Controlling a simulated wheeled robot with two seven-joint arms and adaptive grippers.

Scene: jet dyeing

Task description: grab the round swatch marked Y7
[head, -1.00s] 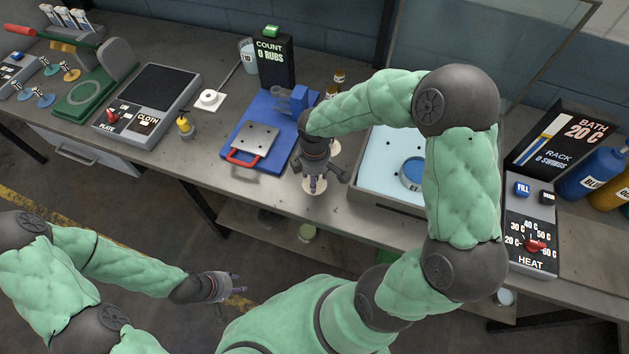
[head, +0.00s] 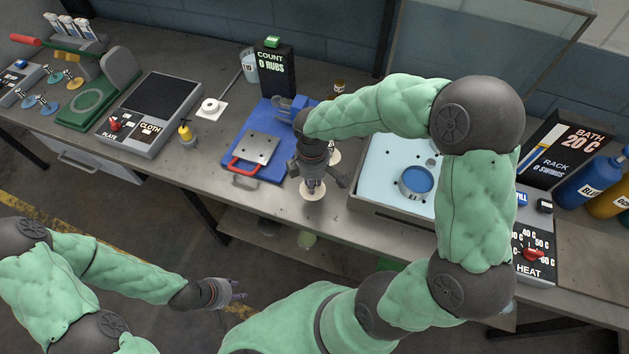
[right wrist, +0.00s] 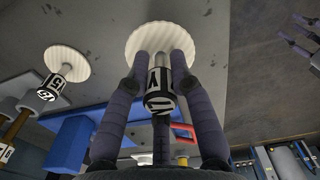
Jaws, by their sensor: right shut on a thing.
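The pale round swatch (head: 313,193) is at the front edge of the bench, below my right gripper (head: 312,184). In the right wrist view the same swatch (right wrist: 160,36) is a ribbed cream disc on a short knob (right wrist: 158,101) with black and white marking. A Y shows on it; the rest is hard to read. My right gripper (right wrist: 160,62) has its fingers shut around this knob. My left gripper (head: 236,296) is open and empty, low in front of the bench.
A blue rub tester (head: 283,150) with a red handle is just left of my right gripper. The light-blue bath (head: 378,160) with a round blue part is to the right. The heat panel (head: 534,240) and bottles (head: 590,180) are further right.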

